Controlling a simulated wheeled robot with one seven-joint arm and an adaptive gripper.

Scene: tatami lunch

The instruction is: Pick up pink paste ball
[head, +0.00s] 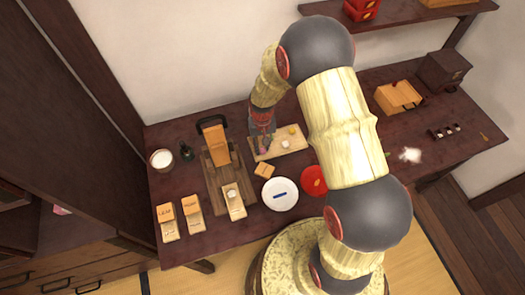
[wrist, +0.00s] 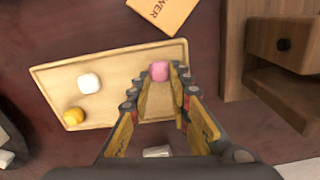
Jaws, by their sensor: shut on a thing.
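The pink paste ball (wrist: 159,70) sits between the fingertips of my gripper (wrist: 160,76) in the wrist view, near one end of a light wooden tray (wrist: 125,65). My gripper is shut on it. I cannot tell whether the ball touches the tray or is just above it. In the head view the tray (head: 301,145) lies near the wall, my gripper (head: 263,149) is over its left end, and the pink ball is mostly hidden there.
A white ball (wrist: 89,83) and a yellow ball (wrist: 73,116) lie on the same tray, apart from the gripper. A wooden stand (head: 217,188) is left of the tray. A white plate (head: 280,205) and a red dish (head: 313,178) stand in front.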

